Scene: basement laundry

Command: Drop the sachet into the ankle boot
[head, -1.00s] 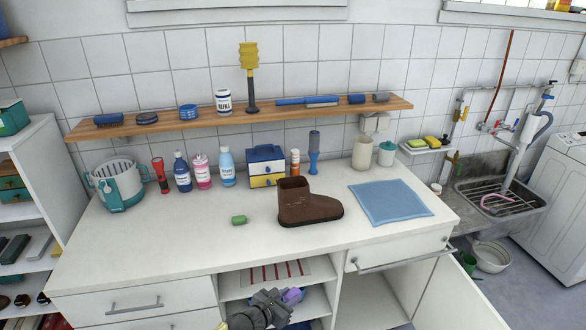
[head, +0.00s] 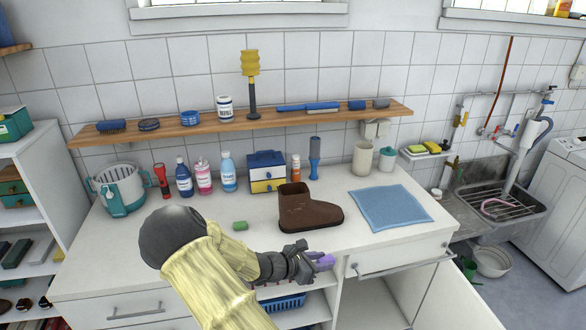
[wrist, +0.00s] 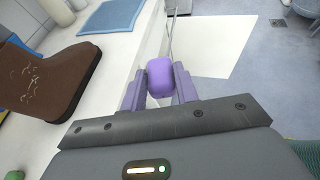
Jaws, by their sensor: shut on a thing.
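The purple sachet (head: 323,261) is held between the fingers of my gripper (head: 308,264), in front of the counter's front edge. In the wrist view the sachet (wrist: 160,78) sits between the two fingers of my gripper (wrist: 159,92). The brown ankle boot (head: 310,214) stands upright on the counter, its open top facing up and its toe to the right. It is behind and above my gripper in the head view, apart from it. The boot (wrist: 45,82) also shows at the left of the wrist view. The inside of the boot is mostly hidden.
Bottles and a drawer box (head: 267,172) stand behind. A wooden shelf (head: 360,112) runs above. A cabinet door (head: 460,295) hangs open.

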